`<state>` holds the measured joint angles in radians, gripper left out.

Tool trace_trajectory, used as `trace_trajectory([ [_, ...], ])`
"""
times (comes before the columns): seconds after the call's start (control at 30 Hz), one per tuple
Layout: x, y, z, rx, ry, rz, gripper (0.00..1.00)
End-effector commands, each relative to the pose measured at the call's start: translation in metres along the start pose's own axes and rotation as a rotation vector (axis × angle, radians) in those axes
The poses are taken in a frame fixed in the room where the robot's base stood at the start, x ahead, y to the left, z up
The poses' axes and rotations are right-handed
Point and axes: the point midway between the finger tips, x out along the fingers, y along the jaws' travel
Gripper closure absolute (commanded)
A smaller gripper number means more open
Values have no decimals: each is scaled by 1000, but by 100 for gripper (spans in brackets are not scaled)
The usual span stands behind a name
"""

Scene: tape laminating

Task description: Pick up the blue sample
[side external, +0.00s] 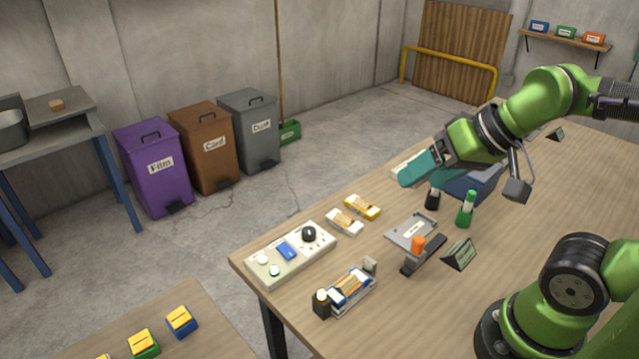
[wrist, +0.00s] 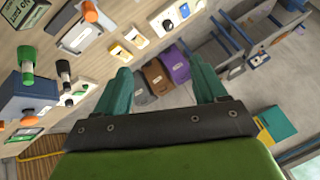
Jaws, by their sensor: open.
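My gripper (side external: 411,174) has teal fingers and is raised over the table's far part, well to the right of and beyond the tray. In the wrist view my gripper (wrist: 161,66) has its fingers wide apart with nothing between them.
Yellow-and-white pieces (side external: 345,222) lie beside the tray. Purple, brown and grey bins stand behind.

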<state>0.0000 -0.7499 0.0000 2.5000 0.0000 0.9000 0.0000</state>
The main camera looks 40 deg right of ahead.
Motion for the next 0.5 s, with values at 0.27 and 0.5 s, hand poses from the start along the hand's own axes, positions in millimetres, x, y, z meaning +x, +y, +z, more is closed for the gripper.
trace_trajectory([
  [0.27,0,-1,1,-3,-3,-2,28],
  [0.5,33,-19,9,-144,-173,29,28],
])
